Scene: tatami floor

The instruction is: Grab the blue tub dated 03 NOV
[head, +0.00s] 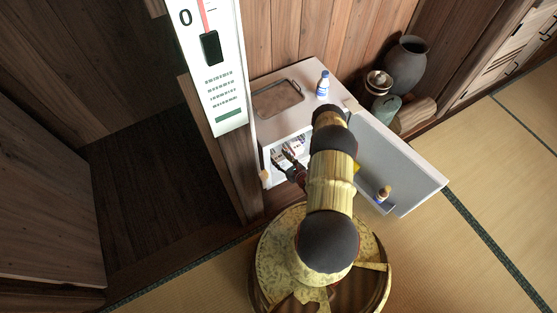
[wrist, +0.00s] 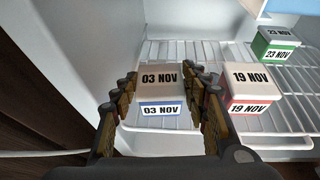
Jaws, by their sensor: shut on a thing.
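The blue tub dated 03 NOV (wrist: 161,92) has a pale lid and a blue-edged front label. It is in the middle of the wrist view, at the wire shelf inside the fridge. My gripper (wrist: 163,76) has one finger on each side of it and is shut on it. I cannot tell whether the tub still touches the shelf. In the head view my gripper (head: 288,158) reaches into the open fridge (head: 264,156), and my arm hides part of the inside.
A red tub dated 19 NOV (wrist: 250,90) stands close by the right finger. A green tub dated 23 NOV (wrist: 274,45) is farther back right. The fridge door (head: 400,165) stands open to the right, with a bottle (head: 383,193) in its shelf. A tray (head: 277,98) and another bottle (head: 322,85) are on top.

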